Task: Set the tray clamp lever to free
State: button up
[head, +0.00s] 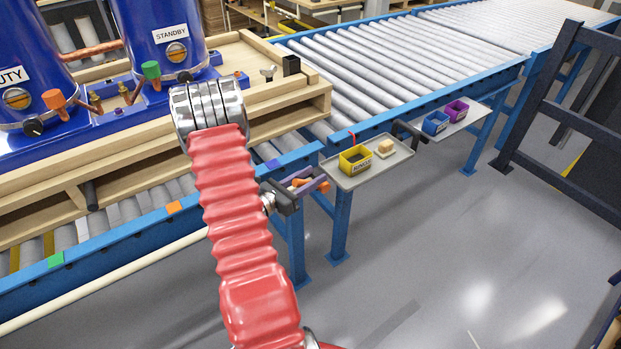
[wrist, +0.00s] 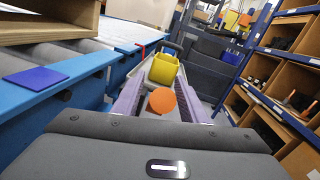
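An orange round knob (wrist: 162,100), which looks like the end of the tray clamp lever, shows between my gripper's two purple fingers in the wrist view. My gripper (wrist: 162,80) is open, with a gap on each side of the knob. In the head view my gripper (head: 308,181) is beside the blue conveyor rail, with orange (head: 322,187) showing at its fingers. The grey tray (head: 345,181) is just beyond it and holds a yellow bin (head: 354,160) and a small beige block (head: 385,147). The lever's arm and any setting marks are hidden or too small to read.
The blue roller conveyor rail (head: 150,223) runs along the left, carrying a wooden pallet (head: 40,202) with blue compressor tanks. A second tray with blue (head: 435,122) and purple (head: 456,110) bins is farther right. A dark frame (head: 570,110) stands at right; the floor between is clear.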

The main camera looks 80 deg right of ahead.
jog(key=shift+c, duration=0.4)
grip_shut()
jog(key=shift+a, duration=0.1)
